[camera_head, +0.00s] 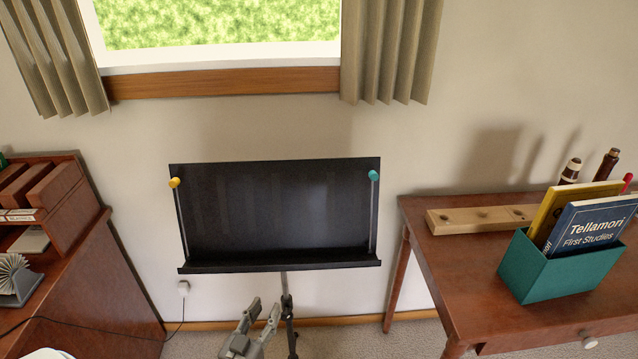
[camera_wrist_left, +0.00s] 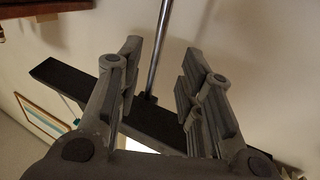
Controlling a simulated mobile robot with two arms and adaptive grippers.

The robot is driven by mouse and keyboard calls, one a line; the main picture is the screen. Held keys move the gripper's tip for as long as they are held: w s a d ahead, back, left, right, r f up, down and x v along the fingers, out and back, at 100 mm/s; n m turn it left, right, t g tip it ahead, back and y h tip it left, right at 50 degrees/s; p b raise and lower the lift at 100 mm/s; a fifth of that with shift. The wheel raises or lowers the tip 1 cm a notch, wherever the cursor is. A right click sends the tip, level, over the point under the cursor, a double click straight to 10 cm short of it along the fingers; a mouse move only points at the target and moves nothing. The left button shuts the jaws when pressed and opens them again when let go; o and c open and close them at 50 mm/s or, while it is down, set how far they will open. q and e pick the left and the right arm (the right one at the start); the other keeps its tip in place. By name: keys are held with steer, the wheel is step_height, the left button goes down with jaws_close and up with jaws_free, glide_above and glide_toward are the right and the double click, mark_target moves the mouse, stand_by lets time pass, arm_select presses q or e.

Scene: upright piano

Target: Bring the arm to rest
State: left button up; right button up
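My left gripper (camera_head: 262,314) is at the bottom centre of the head view, in front of and below the black music stand (camera_head: 280,215). Its fingers are apart with nothing between them. In the left wrist view my left gripper (camera_wrist_left: 163,50) is also open and empty. The stand's silver pole (camera_wrist_left: 158,50) and black ledge (camera_wrist_left: 150,122) show beyond the fingers; I cannot tell the exact gap. The stand holds no sheet or book. A yellow knob (camera_head: 174,183) and a teal knob (camera_head: 374,175) top its two thin side rods. My right gripper is not in view.
At the right, a wooden table (camera_head: 450,267) bears a teal box (camera_head: 560,270) with books and a wooden block with holes (camera_head: 480,219). A wooden desk with shelves (camera_head: 95,280) stands at the left. A curtained window is behind. Floor shows between stand and table.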

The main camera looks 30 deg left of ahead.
arm_select(q)
steer(key=s+d+f+m+g+h+p, duration=0.1)
steer(key=s+d+f+g, duration=0.25)
steer(key=f, duration=0.55)
steer(key=s+d+f+g+h+p, duration=0.1)
steer(key=s+d+f+g, duration=0.15)
steer(key=s+f, duration=0.4)
steer(key=s+d+f+m+g+p, duration=0.1)
steer(key=s+d+f+g, duration=0.2)
steer(key=f, duration=0.7)
steer(key=s+d+f+m+g, duration=0.1)
steer(key=s+f+g, duration=0.3)
steer(key=s, duration=0.7)
steer(key=s+d+f+m+g+p, duration=0.1)
steer(key=s+d+f+g, duration=0.1)
steer(key=s+f, duration=0.4)
steer(key=s+g, duration=0.1)
steer(key=s, duration=0.4)
steer(key=shift+s+g+h, duration=0.4)
steer(key=shift+d, duration=0.1)
